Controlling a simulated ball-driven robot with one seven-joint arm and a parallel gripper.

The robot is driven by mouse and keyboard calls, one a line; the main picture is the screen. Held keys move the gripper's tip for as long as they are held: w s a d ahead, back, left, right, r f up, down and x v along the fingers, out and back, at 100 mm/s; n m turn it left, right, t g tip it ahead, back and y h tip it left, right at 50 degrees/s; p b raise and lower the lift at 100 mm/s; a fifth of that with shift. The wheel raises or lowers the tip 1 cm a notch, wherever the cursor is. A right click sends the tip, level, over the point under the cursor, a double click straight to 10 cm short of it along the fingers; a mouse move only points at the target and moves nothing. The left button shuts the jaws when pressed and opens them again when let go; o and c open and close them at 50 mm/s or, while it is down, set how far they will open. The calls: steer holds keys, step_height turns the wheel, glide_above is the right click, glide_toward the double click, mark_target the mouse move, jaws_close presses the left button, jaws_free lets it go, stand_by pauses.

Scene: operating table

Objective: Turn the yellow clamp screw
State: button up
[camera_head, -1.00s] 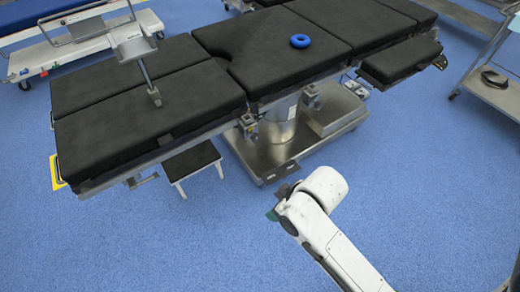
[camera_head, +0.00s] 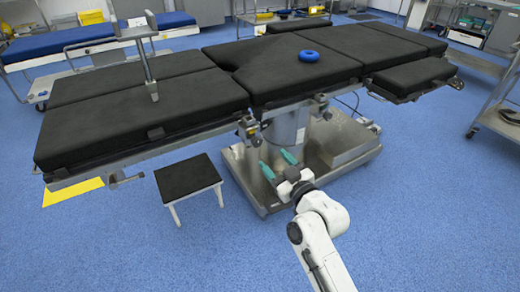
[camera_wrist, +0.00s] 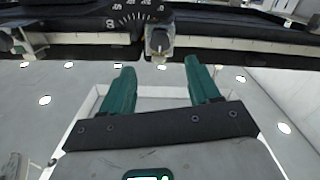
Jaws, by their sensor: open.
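My gripper (camera_head: 277,164) has two green fingers, spread apart with nothing between them. In the head view it is in front of the table's column, below the side rail. In the wrist view the gripper (camera_wrist: 159,72) points toward the rail, and a grey clamp with a knob (camera_wrist: 160,40) shows just beyond and between the fingertips, apart from them. In the head view one rail clamp (camera_head: 250,130) is at the left of the column and another (camera_head: 322,106) at the right.
The black-padded operating table (camera_head: 150,115) spans the view, with a blue ring (camera_head: 309,56) on it. A black-topped step stool (camera_head: 188,176) stands on the floor left of my arm. The metal table base (camera_head: 345,145) is close to my gripper.

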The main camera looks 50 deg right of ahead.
mark_target(258, 143)
steer(key=b+x, duration=0.1)
steer(key=x, duration=0.8)
steer(key=shift+w, duration=0.2)
steer(key=shift+c, duration=0.4)
steer(key=c, duration=1)
steer(key=shift+o, duration=0.2)
